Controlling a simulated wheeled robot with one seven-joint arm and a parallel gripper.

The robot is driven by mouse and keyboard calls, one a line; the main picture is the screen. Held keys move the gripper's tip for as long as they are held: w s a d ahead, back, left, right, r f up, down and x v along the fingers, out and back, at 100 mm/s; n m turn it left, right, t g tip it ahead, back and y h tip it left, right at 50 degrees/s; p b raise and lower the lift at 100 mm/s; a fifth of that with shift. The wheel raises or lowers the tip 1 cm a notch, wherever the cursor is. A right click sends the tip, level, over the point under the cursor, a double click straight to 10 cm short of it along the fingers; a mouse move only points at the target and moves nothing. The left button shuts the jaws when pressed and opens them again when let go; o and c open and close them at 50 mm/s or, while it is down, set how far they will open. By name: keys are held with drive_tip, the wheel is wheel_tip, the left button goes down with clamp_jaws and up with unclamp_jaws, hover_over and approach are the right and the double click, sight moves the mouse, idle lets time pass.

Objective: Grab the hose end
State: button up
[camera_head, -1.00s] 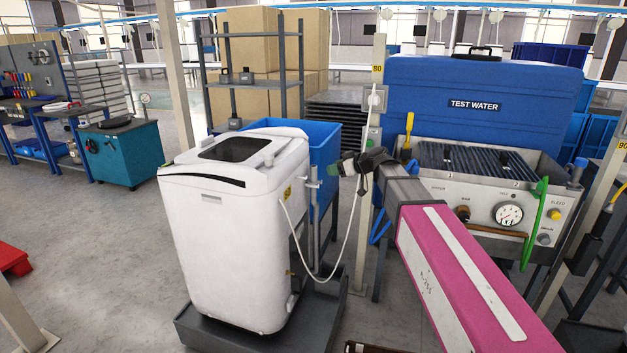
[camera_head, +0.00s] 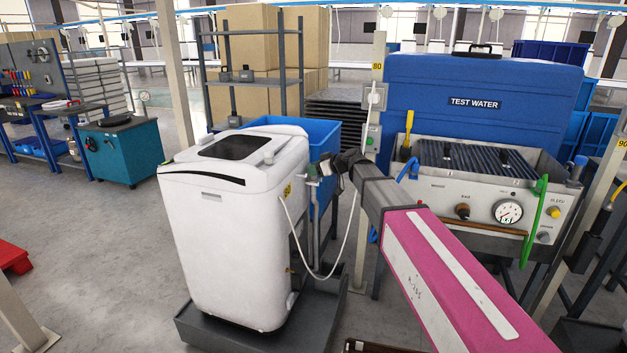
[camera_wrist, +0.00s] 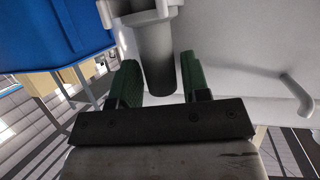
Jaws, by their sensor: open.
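A grey tube, probably the hose end (camera_wrist: 155,62), shows in the wrist view with its lower end between my gripper's two green fingers (camera_wrist: 160,78). There are gaps on both sides, and I cannot tell how deep it sits between them. My gripper is open. In the head view, my gripper (camera_head: 326,168) is at the upper right side of the white washing machine (camera_head: 235,230), close to the top of a grey upright hose or pipe (camera_head: 314,215). Its fingers are small and partly hidden by my arm there.
A thin white cable (camera_head: 348,235) loops from the machine to a socket post (camera_head: 372,130). A blue bin (camera_head: 322,140) stands behind the machine, which sits in a dark tray (camera_head: 200,335). A test water bench (camera_head: 480,200) is at the right.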

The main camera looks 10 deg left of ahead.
drive_tip(key=c, duration=0.7)
drive_tip(key=shift+r, duration=0.15)
